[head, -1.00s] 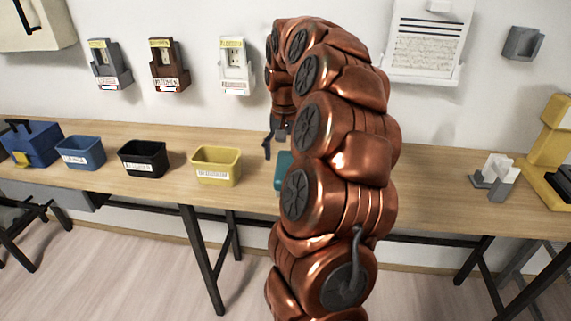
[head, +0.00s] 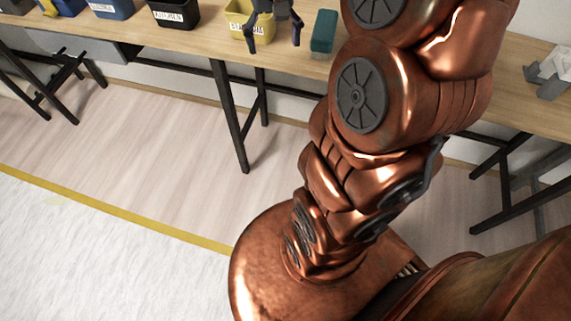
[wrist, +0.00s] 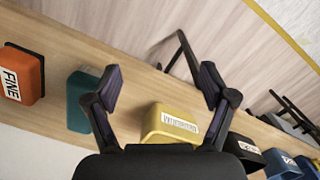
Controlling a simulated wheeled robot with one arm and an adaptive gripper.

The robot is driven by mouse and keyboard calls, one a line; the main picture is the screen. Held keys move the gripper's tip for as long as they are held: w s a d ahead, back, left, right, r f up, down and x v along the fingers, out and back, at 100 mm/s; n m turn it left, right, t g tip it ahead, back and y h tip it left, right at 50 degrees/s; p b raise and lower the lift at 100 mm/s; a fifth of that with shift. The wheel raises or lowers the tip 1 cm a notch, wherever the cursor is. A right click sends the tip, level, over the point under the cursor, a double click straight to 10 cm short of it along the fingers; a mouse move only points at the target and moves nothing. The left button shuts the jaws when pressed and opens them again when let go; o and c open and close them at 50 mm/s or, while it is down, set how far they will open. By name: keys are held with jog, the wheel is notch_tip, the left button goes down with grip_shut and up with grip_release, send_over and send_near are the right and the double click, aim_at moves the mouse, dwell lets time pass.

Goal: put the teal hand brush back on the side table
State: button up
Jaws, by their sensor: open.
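A teal block-like thing, which looks like the teal hand brush (head: 324,31), sits on the long wooden table (head: 190,51) near its front edge. In the wrist view the teal brush (wrist: 82,100) is left of the fingers. My gripper (head: 274,42) is open and empty, between the yellow bin and the teal brush in the head view. Its spread fingers (wrist: 160,77) touch nothing that I can make out. I cannot tell whether this long table is the side table.
A labelled yellow bin (head: 238,20) stands left of the brush, with a black bin (head: 175,14) and blue bin (head: 112,8) further left. An orange block marked FINE (wrist: 22,74) lies beyond the brush. A grey and white object (head: 550,72) is at right. Open floor lies in front.

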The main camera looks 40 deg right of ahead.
jog(key=s+a+f+n+g, duration=0.1)
jog(key=s+a+f+n, duration=0.1)
jog(key=s+a+f, duration=0.2)
jog(key=s+a+f+n+g, duration=0.1)
jog(key=s+a+f, duration=0.3)
jog(key=s+a, duration=0.6)
jog(key=s+n, duration=0.1)
jog(key=s, duration=0.6)
jog(key=shift+s+n, duration=0.3)
jog(key=shift+n, duration=0.1)
notch_tip(320, 180, up, 18)
jog(key=w+t+p, duration=0.1)
jog(key=p, duration=1.5)
jog(key=shift+f, duration=0.25)
jog(key=shift+a, duration=0.1)
